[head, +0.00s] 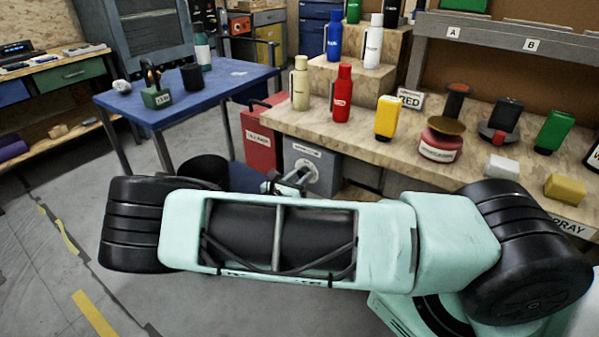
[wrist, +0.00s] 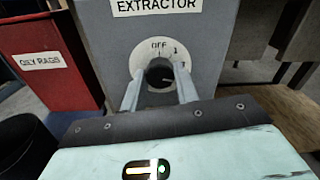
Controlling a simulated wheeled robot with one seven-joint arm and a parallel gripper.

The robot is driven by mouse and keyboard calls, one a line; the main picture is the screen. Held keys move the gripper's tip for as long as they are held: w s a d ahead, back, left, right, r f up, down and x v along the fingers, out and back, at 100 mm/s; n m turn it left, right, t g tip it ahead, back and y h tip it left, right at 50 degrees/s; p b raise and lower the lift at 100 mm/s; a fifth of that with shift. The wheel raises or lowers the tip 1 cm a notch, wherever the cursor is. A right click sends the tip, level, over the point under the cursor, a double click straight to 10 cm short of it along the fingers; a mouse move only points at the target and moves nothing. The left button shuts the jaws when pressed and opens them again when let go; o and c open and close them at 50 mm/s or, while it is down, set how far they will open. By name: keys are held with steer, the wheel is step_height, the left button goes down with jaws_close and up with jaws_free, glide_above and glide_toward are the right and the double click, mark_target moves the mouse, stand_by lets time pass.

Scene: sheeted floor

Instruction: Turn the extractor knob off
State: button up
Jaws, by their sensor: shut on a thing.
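The extractor box (wrist: 205,40) is grey with an EXTRACTOR label on its front. Its round white dial (wrist: 140,62) has OFF marked at the top and further marks to the right. The dark extractor knob (wrist: 159,74) sits at the dial's centre. My gripper (wrist: 158,88) has one pale finger on each side of the knob and is shut on it. Which way the knob points is too small to tell. In the head view the box (head: 327,161) stands below the wooden bench, and my gripper (head: 290,180) reaches its front, partly hidden behind my arm.
A red OILY RAGS bin (wrist: 38,60) stands close to the left of the box. A dark round bin (head: 203,170) is farther left, by the blue table (head: 225,80). The wooden bench (head: 285,122) above holds bottles and cans. The floor at left is clear.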

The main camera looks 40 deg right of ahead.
steer(key=n+p, duration=0.3)
steer(key=n, duration=0.1)
steer(key=shift+r+n, duration=0.15)
steer(key=shift+n, duration=0.15)
steer(key=n+p, duration=0.2)
steer(key=n, duration=0.3)
steer(key=shift+n, duration=0.3)
steer(key=n, duration=0.2)
steer(key=n+p, duration=0.1)
steer(key=n, duration=0.2)
steer(key=shift+a+f, duration=0.1)
steer(key=shift+f, duration=0.1)
steer(key=n, duration=0.5)
steer(key=shift+n, duration=0.4)
steer(key=o, duration=1)
steer(key=b+v, duration=0.1)
steer(key=v, duration=1.6)
steer(key=shift+a+b, duration=0.2)
steer(key=shift+b, duration=0.2)
